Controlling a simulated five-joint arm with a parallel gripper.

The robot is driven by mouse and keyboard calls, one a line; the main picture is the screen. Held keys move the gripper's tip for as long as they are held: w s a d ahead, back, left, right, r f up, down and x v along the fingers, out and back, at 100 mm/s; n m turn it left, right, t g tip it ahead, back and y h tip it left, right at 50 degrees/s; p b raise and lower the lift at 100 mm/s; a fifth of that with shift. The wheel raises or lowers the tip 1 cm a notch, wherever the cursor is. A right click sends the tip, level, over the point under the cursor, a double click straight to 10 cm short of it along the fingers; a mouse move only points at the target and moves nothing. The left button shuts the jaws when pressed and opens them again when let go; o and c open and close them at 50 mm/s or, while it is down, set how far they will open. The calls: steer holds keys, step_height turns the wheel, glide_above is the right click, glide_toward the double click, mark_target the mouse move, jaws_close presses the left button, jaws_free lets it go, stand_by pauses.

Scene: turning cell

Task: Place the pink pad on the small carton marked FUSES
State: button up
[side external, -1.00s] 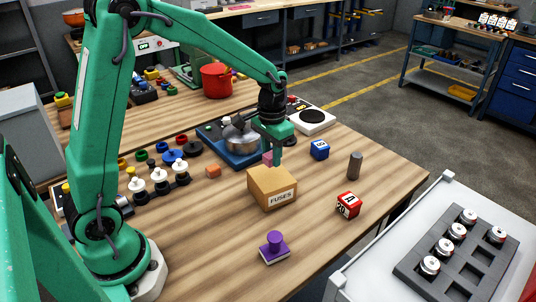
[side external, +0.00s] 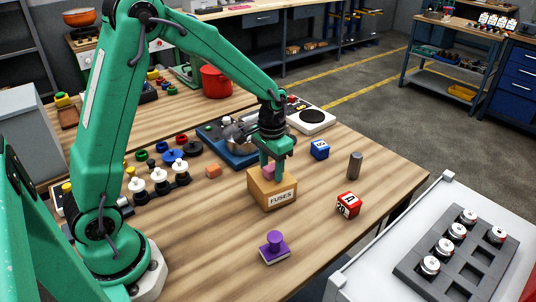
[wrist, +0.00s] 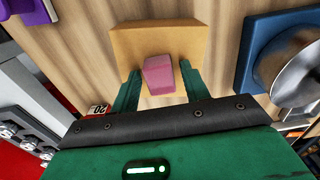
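The pink pad (side external: 269,171) is a small block between the two fingers of my gripper (side external: 272,174). My gripper is shut on it and holds it at the far part of the carton's top in the side view. The small carton marked FUSES (side external: 260,191) is a tan box with a white label on its front. In the wrist view the pad (wrist: 158,76) is between the fingertips and overlaps the near edge of the carton (wrist: 135,42). I cannot tell whether the pad touches the carton top.
A silver pot (side external: 236,132) on a blue base stands behind the carton.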

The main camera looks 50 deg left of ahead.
mark_target(271, 167)
steer(key=shift+r, duration=0.1)
stand_by(0.3)
step_height(271, 167, up, 12)
stand_by(0.7)
stand_by(0.5)
steer(key=s+r+t, duration=0.2)
steer(key=s, duration=0.7)
steer(key=s+d+r+t, duration=0.1)
steer(key=s+r+t, duration=0.2)
steer(key=s, duration=0.7)
steer(key=shift+s+d+t, duration=0.25)
steer(key=shift+s+t, duration=0.05)
